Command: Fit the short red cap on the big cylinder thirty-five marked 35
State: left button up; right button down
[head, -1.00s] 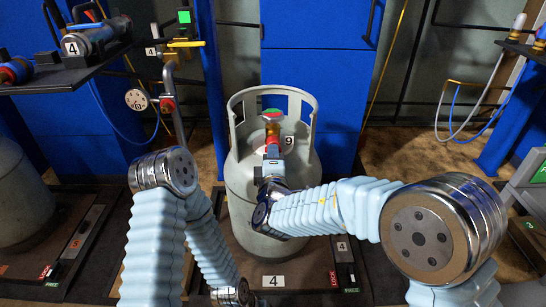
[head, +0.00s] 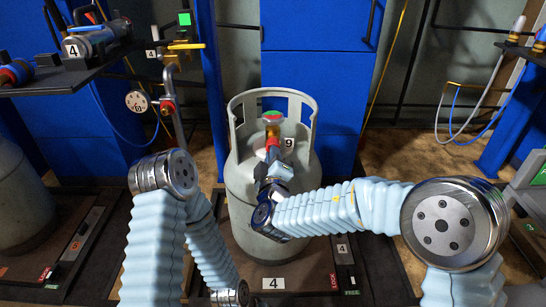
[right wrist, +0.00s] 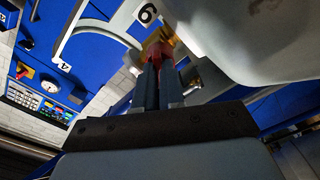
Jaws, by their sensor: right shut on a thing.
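A big grey cylinder (head: 245,185) stands upright in the middle of the head view, with a 9 tag on its collar. No 35 mark shows. Its brass valve (head: 272,131) has a red and green top (head: 272,116). My right gripper (head: 273,158) is inside the collar, in front of the valve. It is shut on a small red piece, likely the short red cap (right wrist: 166,75), which shows between the fingers (right wrist: 160,82) in the right wrist view. The cap is at the brass valve; I cannot tell whether it is seated. My left gripper is out of the picture.
The collar (head: 235,102) rings the valve closely. The cylinder stands on a dark scale platform tagged 4 (head: 273,282). A shelf (head: 60,76) with tools, a gauge (head: 137,100) and pipes are at left. Another grey cylinder (head: 20,200) stands at far left.

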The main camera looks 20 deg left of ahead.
jog(key=m, duration=0.3)
jog(key=shift+m, duration=0.4)
jog(key=m, duration=0.3)
jog(key=shift+w, duration=0.1)
jog(key=shift+m, duration=0.3)
jog(key=m, duration=0.3)
jog(key=shift+m, duration=0.3)
